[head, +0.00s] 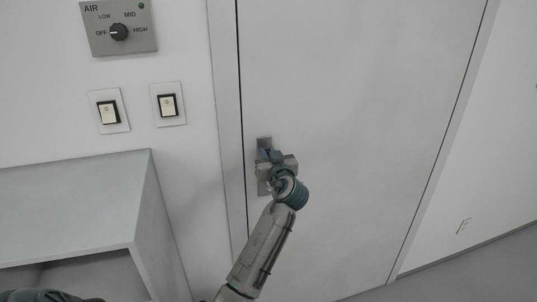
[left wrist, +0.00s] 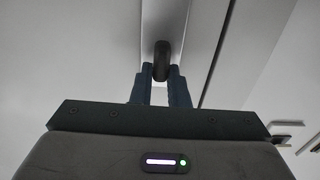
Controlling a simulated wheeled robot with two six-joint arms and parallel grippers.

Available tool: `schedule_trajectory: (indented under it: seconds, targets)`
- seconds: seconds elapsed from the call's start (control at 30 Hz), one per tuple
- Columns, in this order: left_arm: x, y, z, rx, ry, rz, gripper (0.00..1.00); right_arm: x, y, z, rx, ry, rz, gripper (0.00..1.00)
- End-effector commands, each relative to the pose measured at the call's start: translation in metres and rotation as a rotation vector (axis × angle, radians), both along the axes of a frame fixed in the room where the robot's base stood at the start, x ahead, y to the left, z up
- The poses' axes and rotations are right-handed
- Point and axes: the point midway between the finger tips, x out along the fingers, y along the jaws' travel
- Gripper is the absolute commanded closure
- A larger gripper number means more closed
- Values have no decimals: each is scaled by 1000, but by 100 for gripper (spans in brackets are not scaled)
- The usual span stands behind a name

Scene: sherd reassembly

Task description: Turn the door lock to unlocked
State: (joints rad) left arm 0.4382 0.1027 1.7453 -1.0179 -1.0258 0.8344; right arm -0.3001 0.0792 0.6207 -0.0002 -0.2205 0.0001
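The door lock has a grey metal plate (head: 264,143) on the door near its left edge. My left gripper (head: 270,160) is in front of this plate and hides most of it. In the left wrist view, the lock's dark oval thumb-turn (left wrist: 161,58) stands between the fingertips of my left gripper (left wrist: 160,72). The thumb-turn looks upright in the wrist picture. No lock marking can be read. My right gripper is not in view.
The grey door (head: 350,110) is closed in its frame. Left of it are two light switches (head: 109,111) (head: 168,104) and an AIR dial panel (head: 119,32), its knob pointing toward OFF. A grey cabinet (head: 70,200) stands at lower left.

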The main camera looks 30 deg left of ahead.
Motion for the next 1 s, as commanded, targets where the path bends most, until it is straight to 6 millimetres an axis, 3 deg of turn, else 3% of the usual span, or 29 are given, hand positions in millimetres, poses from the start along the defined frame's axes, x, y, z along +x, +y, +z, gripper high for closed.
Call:
schedule_trajectory:
  seconds: [0.47,1.0]
  targets:
    - [1,-1,0,41,48,0,100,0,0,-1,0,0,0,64]
    - [6,-5,-1,329,386,1,100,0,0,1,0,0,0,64]
